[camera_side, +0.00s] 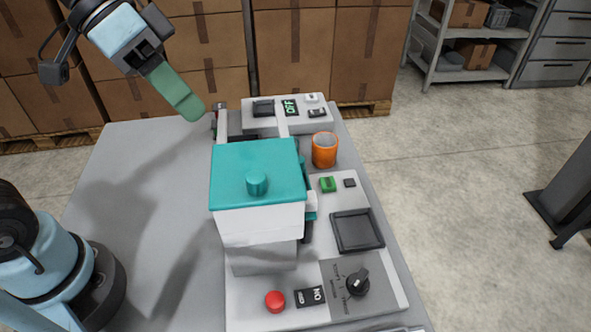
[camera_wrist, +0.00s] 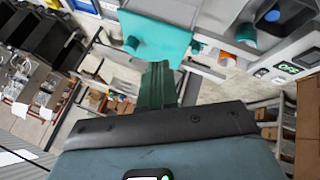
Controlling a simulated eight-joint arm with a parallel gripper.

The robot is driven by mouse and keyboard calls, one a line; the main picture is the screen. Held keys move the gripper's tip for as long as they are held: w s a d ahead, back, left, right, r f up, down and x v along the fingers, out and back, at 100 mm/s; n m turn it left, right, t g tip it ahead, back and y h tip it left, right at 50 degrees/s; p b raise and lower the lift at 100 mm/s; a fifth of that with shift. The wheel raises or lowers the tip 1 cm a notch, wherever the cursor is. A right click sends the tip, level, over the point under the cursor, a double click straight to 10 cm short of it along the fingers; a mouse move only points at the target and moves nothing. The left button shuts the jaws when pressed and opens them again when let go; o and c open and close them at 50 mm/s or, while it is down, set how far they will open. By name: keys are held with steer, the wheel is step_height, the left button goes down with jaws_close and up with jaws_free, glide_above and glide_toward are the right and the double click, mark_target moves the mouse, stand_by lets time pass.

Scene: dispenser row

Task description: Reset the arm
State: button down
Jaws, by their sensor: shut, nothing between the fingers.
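My gripper (camera_side: 190,106) is at the upper left of the side view, raised above the back left of the table. Its green fingers are together with nothing between them. In the wrist view my gripper (camera_wrist: 159,66) points toward the machine. The dispenser machine (camera_side: 262,222) stands on the table, white with a teal lid (camera_side: 257,172) and a round teal knob on top. My gripper is behind and left of the lid, apart from it. The teal lid (camera_wrist: 155,38) also shows in the wrist view.
An orange cup (camera_side: 324,149) stands right of the machine. A panel with a red button (camera_side: 275,301), a rotary knob (camera_side: 357,282) and a green button (camera_side: 327,184) lies at the front and right. A small display (camera_side: 291,107) sits behind. The table's left part (camera_side: 140,165) is clear.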

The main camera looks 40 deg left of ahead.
steer(key=w+a+f+n+t+y, duration=0.2)
steer(key=w+a+f+y, duration=0.1)
steer(key=a+f, duration=0.2)
steer(key=w+a+f+n+t+y, duration=0.2)
steer(key=a+f+y, duration=0.2)
steer(key=a+f, duration=0.1)
steer(key=shift+w+a+f+n+t, duration=0.3)
steer(key=shift+w+a+f+n, duration=0.1)
steer(key=shift+f, duration=0.5)
steer(key=shift+r, duration=0.15)
